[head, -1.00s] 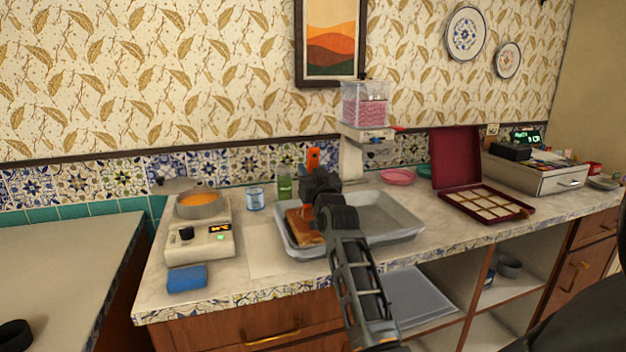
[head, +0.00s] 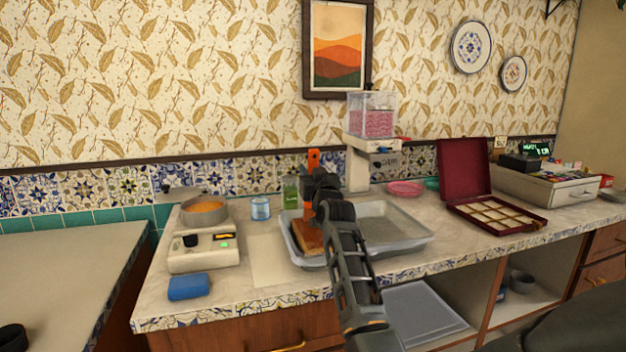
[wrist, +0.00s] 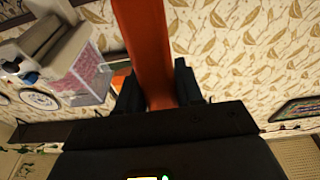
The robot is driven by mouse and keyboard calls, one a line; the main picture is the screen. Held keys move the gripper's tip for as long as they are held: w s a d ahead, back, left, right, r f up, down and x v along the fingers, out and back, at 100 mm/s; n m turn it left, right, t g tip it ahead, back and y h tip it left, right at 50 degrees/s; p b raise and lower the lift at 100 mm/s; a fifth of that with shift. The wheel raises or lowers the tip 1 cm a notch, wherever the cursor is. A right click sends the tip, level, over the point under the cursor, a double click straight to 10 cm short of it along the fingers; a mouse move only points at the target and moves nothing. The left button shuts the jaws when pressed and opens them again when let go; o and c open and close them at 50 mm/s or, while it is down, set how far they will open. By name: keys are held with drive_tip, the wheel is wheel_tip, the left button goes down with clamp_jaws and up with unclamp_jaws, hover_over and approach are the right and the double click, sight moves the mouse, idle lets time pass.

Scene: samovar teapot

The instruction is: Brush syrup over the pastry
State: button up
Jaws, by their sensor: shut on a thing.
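My gripper (head: 318,182) is shut on an orange brush handle (head: 313,160), which stands upright out of the top of the jaws. In the wrist view the orange handle (wrist: 145,40) runs between the two dark fingers (wrist: 158,92). A short orange part also shows below the gripper, over the pastry. The brown pastry (head: 306,238) lies at the left end of a grey metal tray (head: 405,243). My arm hides part of pastry and tray. I cannot tell whether the brush tip touches the pastry. A pan (head: 205,217) with orange liquid (head: 206,206) sits on a hot plate.
The hot plate (head: 196,262), a blue sponge (head: 189,287), a blue glass (head: 260,209) and a green bottle (head: 290,191) stand left of and behind the tray. A dispenser (head: 371,125) stands behind it. An open maroon box (head: 495,215) is at right.

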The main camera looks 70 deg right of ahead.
drive_tip(key=shift+b+x, duration=0.45)
drive_tip(key=shift+x, duration=0.6)
drive_tip(key=shift+s+a+p, duration=2.5)
drive_tip(key=shift+s+a, duration=3.25)
drive_tip(key=shift+s, duration=1.1)
drive_tip(key=shift+w+d+f+b+x, duration=0.25)
drive_tip(key=shift+f+b+x, duration=1.4)
drive_tip(key=shift+b+x, duration=4.9)
drive_tip(key=shift+s+a+r+p, duration=0.2)
drive_tip(key=shift+s+a+p, duration=0.95)
drive_tip(key=shift+p, duration=2.6)
